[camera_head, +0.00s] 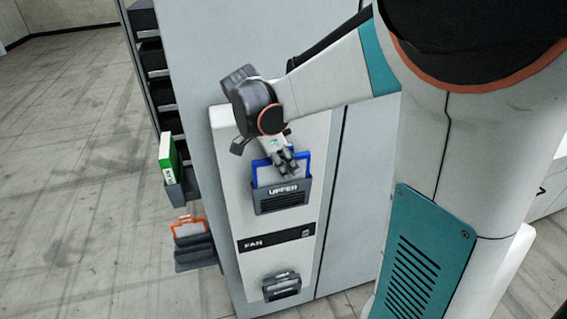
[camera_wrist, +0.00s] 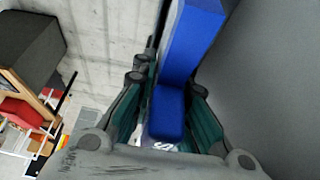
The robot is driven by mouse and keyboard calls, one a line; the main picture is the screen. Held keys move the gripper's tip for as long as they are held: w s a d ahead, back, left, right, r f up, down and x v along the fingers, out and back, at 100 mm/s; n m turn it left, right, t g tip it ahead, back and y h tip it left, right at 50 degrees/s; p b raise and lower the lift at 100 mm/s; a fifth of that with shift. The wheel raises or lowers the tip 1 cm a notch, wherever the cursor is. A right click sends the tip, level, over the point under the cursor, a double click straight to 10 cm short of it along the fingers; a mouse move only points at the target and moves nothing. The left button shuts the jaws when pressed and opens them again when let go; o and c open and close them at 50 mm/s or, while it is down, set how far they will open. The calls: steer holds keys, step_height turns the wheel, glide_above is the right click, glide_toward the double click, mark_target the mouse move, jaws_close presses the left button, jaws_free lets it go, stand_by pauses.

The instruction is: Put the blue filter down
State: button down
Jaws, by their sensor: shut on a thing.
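The blue filter (camera_head: 258,172) has a blue frame around a pale panel. In the head view it stands in the dark grey holder marked UPPER (camera_head: 283,199) on the front of a pale cabinet panel. Its lower part is hidden by the holder. My gripper (camera_head: 287,166) is at the filter's top edge and covers part of it. In the wrist view my gripper (camera_wrist: 167,122) is shut on the blue filter's blue tab, and the blue frame (camera_wrist: 195,35) runs upward from there. I cannot tell how deep the filter sits in the holder.
A FAN label (camera_head: 275,238) and a lower dark holder (camera_head: 281,288) are below on the same panel. At the left side, a green-and-white filter (camera_head: 170,158) stands in a side holder, with an orange-framed item (camera_head: 188,228) beneath it. The floor at left is clear.

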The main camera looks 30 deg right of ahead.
steer(key=shift+f+b, duration=0.35)
steer(key=shift+f, duration=0.25)
steer(key=c, duration=1.6)
jaws_free()
